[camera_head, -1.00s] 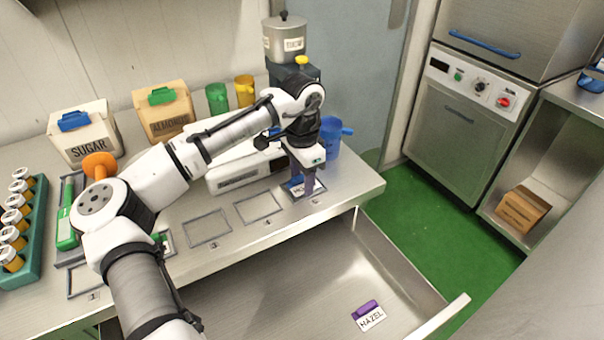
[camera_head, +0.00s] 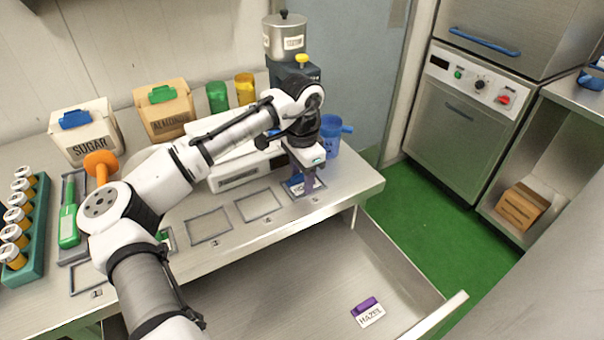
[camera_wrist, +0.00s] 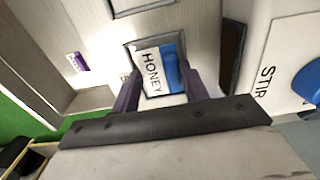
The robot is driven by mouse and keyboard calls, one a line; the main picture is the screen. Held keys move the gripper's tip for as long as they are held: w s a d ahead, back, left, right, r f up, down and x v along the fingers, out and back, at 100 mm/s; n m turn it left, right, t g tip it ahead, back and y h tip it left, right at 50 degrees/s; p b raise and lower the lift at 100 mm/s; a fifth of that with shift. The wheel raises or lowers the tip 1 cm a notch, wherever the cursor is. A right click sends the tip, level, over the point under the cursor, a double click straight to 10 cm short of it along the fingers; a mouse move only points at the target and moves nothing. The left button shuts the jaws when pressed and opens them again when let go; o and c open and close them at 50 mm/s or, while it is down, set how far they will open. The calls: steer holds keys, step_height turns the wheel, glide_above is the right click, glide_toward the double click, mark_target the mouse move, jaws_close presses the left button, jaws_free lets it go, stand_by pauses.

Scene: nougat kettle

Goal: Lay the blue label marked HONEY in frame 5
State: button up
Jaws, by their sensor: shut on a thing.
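The HONEY label (camera_wrist: 150,72) is a white card with a blue grip block (camera_wrist: 170,68). In the head view the label (camera_head: 294,187) is partly hidden by my fingers. My gripper (camera_head: 303,186) points down at the counter's right end. In the wrist view my gripper (camera_wrist: 161,88) has a finger on each side of the label and is shut on it. Frame 5 (camera_wrist: 127,48) is a thin dark outline around the label, which appears inside it, slightly tilted. I cannot tell whether the label touches the counter.
Empty frames (camera_head: 259,206) (camera_head: 209,226) lie to the left. A blue jug (camera_head: 331,140) and a kettle machine (camera_head: 287,36) stand close behind my gripper. Below, an open drawer (camera_head: 300,275) holds a purple HAZEL label (camera_head: 369,313). A white scale (camera_head: 240,172) stands behind the frames.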

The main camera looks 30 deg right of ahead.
steer(key=shift+f, duration=0.1)
steer(key=o, duration=1)
steer(key=shift+o, duration=0.2)
steer(key=shift+s+f, duration=0.1)
steer(key=shift+o, duration=0.3)
steer(key=o, duration=0.3)
steer(key=shift+r+p, duration=0.4)
steer(key=shift+p, duration=0.05)
steer(key=shift+o, duration=0.2)
steer(key=shift+r+p, duration=2.95)
steer(key=shift+r, duration=0.3)
